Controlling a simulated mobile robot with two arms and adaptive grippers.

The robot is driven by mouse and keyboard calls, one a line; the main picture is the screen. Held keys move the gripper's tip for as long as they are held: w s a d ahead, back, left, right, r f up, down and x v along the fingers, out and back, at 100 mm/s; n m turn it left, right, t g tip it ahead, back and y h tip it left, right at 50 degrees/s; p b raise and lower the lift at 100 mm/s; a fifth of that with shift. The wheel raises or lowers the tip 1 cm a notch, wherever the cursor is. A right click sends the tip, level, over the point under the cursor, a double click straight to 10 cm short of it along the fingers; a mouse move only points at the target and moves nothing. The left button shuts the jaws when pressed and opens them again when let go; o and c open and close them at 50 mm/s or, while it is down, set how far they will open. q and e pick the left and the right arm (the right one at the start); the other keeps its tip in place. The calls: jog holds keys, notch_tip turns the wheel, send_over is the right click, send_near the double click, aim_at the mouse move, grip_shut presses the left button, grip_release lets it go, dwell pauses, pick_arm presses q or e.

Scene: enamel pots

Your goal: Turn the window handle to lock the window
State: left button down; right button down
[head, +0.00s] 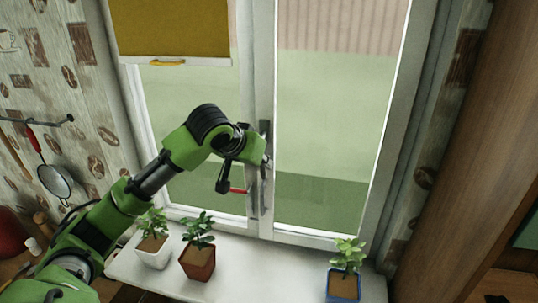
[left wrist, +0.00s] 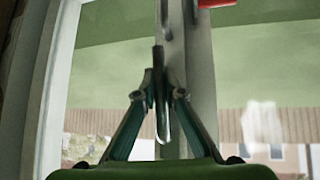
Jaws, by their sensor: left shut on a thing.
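The window handle (head: 265,131) is a grey metal piece on the white middle frame post of the window in the head view. My left gripper (head: 265,161) is at that post and shut on the handle, its body hiding part of it. In the left wrist view the slim metal handle (left wrist: 162,122) runs lengthwise between the two fingers of my left gripper (left wrist: 164,88), roughly along the frame post (left wrist: 200,75). My right gripper is in neither view.
On the white sill (head: 258,268) stand a white pot (head: 154,251), a red-brown pot (head: 198,262) and a blue pot (head: 343,286), all with plants. A yellow blind (head: 172,28) covers the upper left pane. A short red piece (head: 239,191) shows below my gripper.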

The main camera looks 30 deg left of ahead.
pick_arm(q)
jog(key=shift+a+r, duration=0.2)
jog(key=shift+a, duration=0.05)
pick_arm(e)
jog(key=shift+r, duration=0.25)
pick_arm(q)
jog(key=shift+a+y, duration=0.1)
jog(key=shift+y, duration=0.2)
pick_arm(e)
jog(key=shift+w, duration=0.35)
pick_arm(q)
jog(key=c, duration=2.2)
grip_release()
jog(key=shift+o, duration=0.6)
jog(key=shift+f, duration=0.15)
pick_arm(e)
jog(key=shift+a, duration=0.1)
pick_arm(q)
jog(key=a+v, duration=0.1)
jog(key=v, duration=1.1)
jog(key=shift+d, duration=0.45)
jog(key=shift+w, duration=0.15)
